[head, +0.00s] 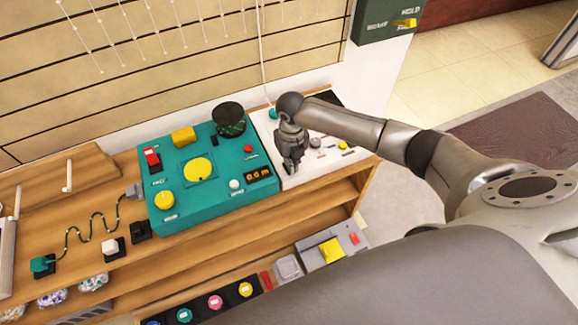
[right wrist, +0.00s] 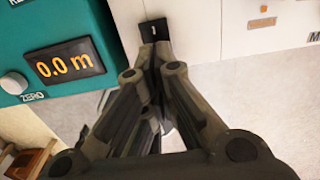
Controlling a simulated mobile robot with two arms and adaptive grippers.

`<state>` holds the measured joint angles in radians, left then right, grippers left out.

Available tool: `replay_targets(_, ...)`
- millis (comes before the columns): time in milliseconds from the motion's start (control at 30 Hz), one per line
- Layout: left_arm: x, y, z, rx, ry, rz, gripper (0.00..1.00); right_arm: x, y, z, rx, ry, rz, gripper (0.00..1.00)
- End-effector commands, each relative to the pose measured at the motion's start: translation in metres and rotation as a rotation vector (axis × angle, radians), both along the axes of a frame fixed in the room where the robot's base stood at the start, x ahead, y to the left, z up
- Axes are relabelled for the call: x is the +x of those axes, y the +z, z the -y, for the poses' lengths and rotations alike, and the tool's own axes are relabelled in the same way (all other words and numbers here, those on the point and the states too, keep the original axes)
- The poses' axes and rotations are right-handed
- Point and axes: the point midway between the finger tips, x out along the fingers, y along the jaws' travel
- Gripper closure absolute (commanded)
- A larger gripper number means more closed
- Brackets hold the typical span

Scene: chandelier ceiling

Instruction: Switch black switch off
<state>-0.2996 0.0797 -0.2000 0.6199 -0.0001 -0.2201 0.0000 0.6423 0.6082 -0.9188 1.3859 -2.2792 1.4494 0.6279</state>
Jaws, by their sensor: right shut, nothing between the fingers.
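The black switch (right wrist: 153,30) shows in the right wrist view as a small dark block with a light mark, on the white panel (right wrist: 205,22) beside the teal box. My right gripper (right wrist: 155,55) is shut and empty. Its fingertips are right at the near edge of the switch and seem to touch it or nearly so. In the head view my right gripper (head: 290,168) points down over the left part of the white panel (head: 325,165) and hides the switch. Whether the switch is on or off I cannot tell. My left gripper is not in view.
The teal box (head: 215,200) with yellow, red and white controls stands left of the white panel; its display (right wrist: 65,62) reads 0.0 m. The panel also bears small knobs and a yellow button (head: 343,145). Lower shelves hold coloured buttons and a grey box (head: 330,250). A green box (head: 385,22) hangs behind.

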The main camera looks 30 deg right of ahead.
Motion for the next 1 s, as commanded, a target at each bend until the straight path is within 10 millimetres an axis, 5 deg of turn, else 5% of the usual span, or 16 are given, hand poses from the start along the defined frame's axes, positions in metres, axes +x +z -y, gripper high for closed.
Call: replay_targets(1000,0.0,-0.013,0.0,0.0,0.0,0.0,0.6,0.0,-0.016,0.0,0.0,0.0,0.0,1.0)
